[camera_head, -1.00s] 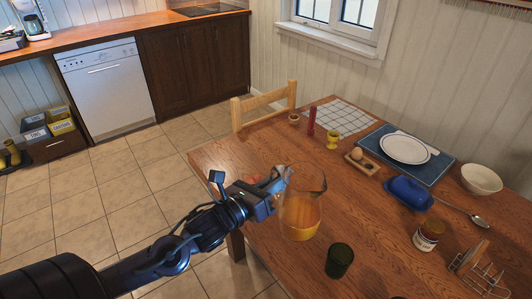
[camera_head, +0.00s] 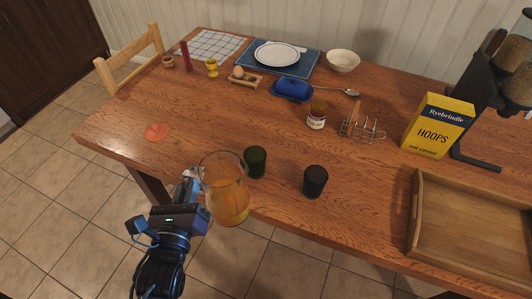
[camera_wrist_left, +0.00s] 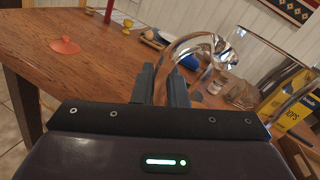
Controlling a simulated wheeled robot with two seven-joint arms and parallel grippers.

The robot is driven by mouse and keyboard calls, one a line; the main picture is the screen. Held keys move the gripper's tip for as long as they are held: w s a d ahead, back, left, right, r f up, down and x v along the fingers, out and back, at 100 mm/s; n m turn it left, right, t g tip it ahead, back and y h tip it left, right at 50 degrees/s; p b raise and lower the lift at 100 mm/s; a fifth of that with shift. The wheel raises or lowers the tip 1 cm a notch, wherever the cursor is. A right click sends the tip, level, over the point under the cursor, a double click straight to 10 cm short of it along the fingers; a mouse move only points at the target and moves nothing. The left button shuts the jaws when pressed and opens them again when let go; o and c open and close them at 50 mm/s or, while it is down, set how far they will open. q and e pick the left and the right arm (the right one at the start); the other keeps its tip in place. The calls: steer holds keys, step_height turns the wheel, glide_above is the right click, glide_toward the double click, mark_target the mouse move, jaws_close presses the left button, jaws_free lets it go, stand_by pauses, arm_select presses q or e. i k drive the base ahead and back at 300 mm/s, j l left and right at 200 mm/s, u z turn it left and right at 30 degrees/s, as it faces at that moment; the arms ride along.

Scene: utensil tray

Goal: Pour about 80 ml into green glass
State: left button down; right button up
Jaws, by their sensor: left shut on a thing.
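The clear glass jug (camera_head: 227,190) holds orange liquid in its lower part. It appears held up near the table's front edge, roughly upright. My left gripper (camera_head: 191,184) is shut on the jug's handle side, at the left of the jug. My right gripper is not in view.
A dark glass (camera_head: 315,181) stands right of the green one. A jar (camera_head: 317,116), toast rack (camera_head: 362,128), cereal box (camera_head: 438,125) and wooden tray (camera_head: 414,216) lie farther right. A flat red thing (camera_head: 156,132) lies left on otherwise clear table (camera_head: 130,115).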

mark_target(255, 157)
steer(key=j+z, duration=0.1)
steer(key=z, duration=0.25)
steer(key=k+z, duration=0.1)
steer(key=z, duration=0.2)
steer(key=k+j+z, duration=0.1)
steer(key=z, duration=0.25)
steer(key=k+j, duration=0.2)
steer(key=k, duration=0.15)
steer(key=k+j, duration=0.2)
steer(key=k, duration=0.15)
